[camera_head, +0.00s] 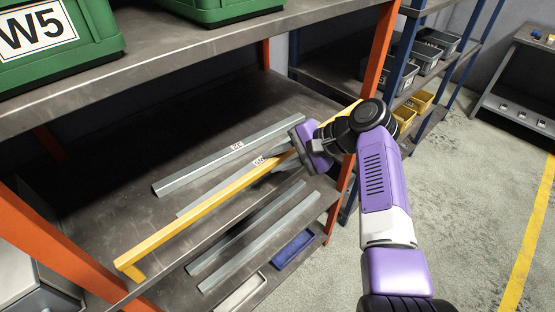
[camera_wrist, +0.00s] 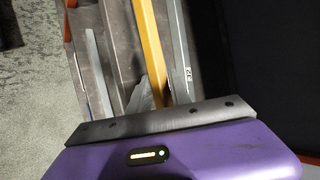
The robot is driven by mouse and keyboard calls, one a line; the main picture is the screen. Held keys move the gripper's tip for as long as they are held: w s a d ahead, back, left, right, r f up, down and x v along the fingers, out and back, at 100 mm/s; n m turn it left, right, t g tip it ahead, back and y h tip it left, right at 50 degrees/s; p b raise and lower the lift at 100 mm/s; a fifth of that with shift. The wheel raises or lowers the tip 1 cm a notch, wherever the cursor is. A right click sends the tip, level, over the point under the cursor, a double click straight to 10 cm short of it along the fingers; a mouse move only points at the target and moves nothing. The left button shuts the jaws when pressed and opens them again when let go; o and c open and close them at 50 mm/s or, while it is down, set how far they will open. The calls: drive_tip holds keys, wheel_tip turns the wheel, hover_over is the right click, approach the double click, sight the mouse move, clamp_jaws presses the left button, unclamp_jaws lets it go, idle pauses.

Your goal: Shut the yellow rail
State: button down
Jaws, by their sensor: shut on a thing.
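The yellow rail (camera_head: 200,212) is a long straight bar running diagonally above the shelf, from the lower left up to the orange post at the right. Its left end has a short bent piece that turns down. It also shows in the wrist view (camera_wrist: 150,40), running away from the jaws. My gripper (camera_head: 300,143) is at the right part of the rail, and in the wrist view its jaws (camera_wrist: 164,95) are shut on it. The exact contact is partly hidden by my wrist.
An orange post (camera_head: 375,75) stands close to my wrist. Green bins (camera_head: 95,45) are above.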

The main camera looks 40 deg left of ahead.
drive_tip(key=shift+a, duration=0.15)
drive_tip(key=c, duration=1.4)
unclamp_jaws()
drive_tip(key=shift+o, duration=0.2)
drive_tip(key=b+v, duration=0.1)
drive_tip(key=v, duration=0.6)
drive_tip(key=shift+d+r, duration=0.2)
drive_tip(key=shift+d, duration=0.1)
drive_tip(key=shift+w, duration=0.15)
